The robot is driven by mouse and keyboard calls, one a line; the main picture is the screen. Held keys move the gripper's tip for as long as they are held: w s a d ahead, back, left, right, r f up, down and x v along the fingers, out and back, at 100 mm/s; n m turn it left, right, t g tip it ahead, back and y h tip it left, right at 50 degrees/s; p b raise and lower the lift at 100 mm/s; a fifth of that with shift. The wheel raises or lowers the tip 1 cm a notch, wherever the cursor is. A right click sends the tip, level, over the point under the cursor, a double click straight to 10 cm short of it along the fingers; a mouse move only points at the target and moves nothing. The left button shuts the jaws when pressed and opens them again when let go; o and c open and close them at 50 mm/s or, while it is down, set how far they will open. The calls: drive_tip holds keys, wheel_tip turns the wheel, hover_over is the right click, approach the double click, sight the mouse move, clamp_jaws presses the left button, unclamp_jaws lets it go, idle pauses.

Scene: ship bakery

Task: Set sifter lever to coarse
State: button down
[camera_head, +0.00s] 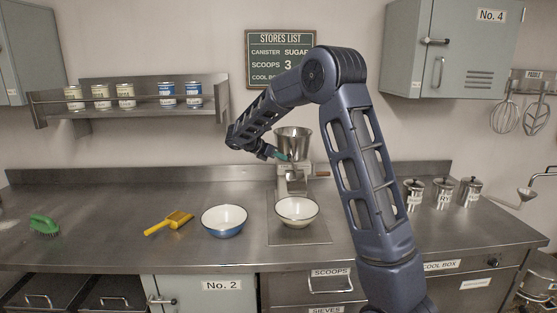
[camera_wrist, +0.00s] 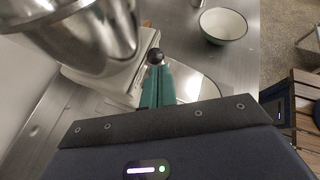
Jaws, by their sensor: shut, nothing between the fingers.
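The sifter stands at the middle of the counter, with a steel hopper (camera_head: 293,140) above a pale body (camera_head: 291,184). In the wrist view the hopper (camera_wrist: 98,32) and the pale body (camera_wrist: 108,80) fill the upper left. A black ball knob (camera_wrist: 155,57), apparently the lever's end, shows right at the tips of my gripper (camera_wrist: 156,68). The teal fingers are shut, with nothing held between them. I cannot tell whether they touch the knob. The lever's setting marks cannot be read.
A white bowl (camera_head: 297,219) sits below the sifter, and a blue bowl (camera_head: 224,232) stands to its left. A yellow scoop (camera_head: 169,222) and a green brush (camera_head: 44,225) lie farther left. Metal canisters (camera_head: 442,192) stand at the right. The front left counter is mostly clear.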

drive_tip(key=d+r+m+y, duration=0.1)
drive_tip(key=d+r+y, duration=0.1)
drive_tip(key=d+y, duration=0.7)
drive_tip(key=shift+d+m+g, duration=0.2)
drive_tip(key=shift+m+g, duration=0.1)
idle(0.3)
drive_tip(key=shift+d+r, duration=0.1)
idle(0.4)
drive_tip(key=v, duration=1.3)
drive_tip(key=shift+s, duration=0.4)
